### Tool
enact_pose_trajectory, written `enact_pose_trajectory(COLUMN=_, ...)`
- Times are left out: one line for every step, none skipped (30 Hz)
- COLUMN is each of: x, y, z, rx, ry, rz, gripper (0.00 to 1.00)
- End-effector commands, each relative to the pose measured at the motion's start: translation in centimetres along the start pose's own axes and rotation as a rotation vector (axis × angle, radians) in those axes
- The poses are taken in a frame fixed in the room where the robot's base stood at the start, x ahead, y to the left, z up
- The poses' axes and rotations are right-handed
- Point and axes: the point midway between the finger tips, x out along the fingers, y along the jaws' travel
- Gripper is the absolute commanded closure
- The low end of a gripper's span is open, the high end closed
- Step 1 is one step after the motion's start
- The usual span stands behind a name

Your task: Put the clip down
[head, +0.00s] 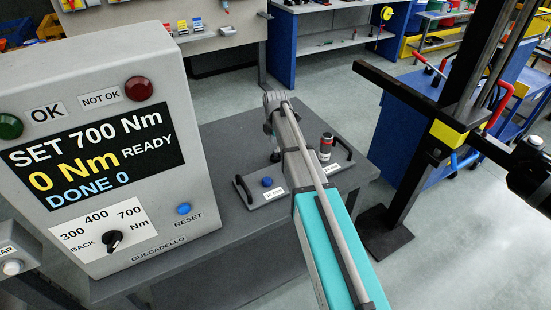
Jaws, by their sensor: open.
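I cannot make out a clip in the head view. My gripper is not clearly in view either, so what it holds or touches cannot be seen. A long teal and grey tool-like body (330,235) with a rod along it reaches from the bottom edge up over the grey table (225,135). A grey controller box (180,165) stands at the left of that table. Its screen reads SET 700 Nm, 0 Nm READY, DONE 0.
A black post (455,100) with a crossbar and a yellow block stands right of the table. Blue carts stand behind. Grey floor is open at right.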

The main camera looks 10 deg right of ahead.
Motion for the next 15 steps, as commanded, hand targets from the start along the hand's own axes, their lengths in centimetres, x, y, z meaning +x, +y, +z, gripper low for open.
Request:
enact_pose_trajectory(x=0.6, y=0.0, z=0.0, rx=0.0, ry=0.0, rz=0.0, gripper=0.34)
enact_pose_trajectory(x=0.8, y=0.1, z=0.1, rx=0.0, ry=0.0, rz=0.0, gripper=0.34)
enact_pose_trajectory(x=1.1, y=0.1, z=0.1, rx=0.0, ry=0.0, rz=0.0, gripper=0.34)
enact_pose_trajectory(x=1.3, y=0.1, z=0.1, rx=0.0, ry=0.0, rz=0.0, gripper=0.34)
enact_pose_trajectory(x=1.6, y=0.1, z=0.1, rx=0.0, ry=0.0, rz=0.0, gripper=0.34)
enact_pose_trajectory(x=1.9, y=0.1, z=0.1, rx=0.0, ry=0.0, rz=0.0, gripper=0.34)
enact_pose_trajectory(x=2.1, y=0.1, z=0.2, rx=0.0, ry=0.0, rz=0.0, gripper=0.34)
enact_pose_trajectory(x=2.4, y=0.1, z=0.2, rx=0.0, ry=0.0, rz=0.0, gripper=0.34)
enact_pose_trajectory(x=2.7, y=0.2, z=0.2, rx=0.0, ry=0.0, rz=0.0, gripper=0.34)
enact_pose_trajectory(x=2.9, y=0.2, z=0.2, rx=0.0, ry=0.0, rz=0.0, gripper=0.34)
enact_pose_trajectory(x=3.1, y=0.2, z=0.2, rx=0.0, ry=0.0, rz=0.0, gripper=0.34)
enact_pose_trajectory(x=3.4, y=0.2, z=0.2, rx=0.0, ry=0.0, rz=0.0, gripper=0.34)
enact_pose_trajectory(x=3.6, y=0.2, z=0.2, rx=0.0, ry=0.0, rz=0.0, gripper=0.34)
enact_pose_trajectory(x=3.9, y=0.2, z=0.2, rx=0.0, ry=0.0, rz=0.0, gripper=0.34)
enact_pose_trajectory(x=4.1, y=0.2, z=0.2, rx=0.0, ry=0.0, rz=0.0, gripper=0.34)
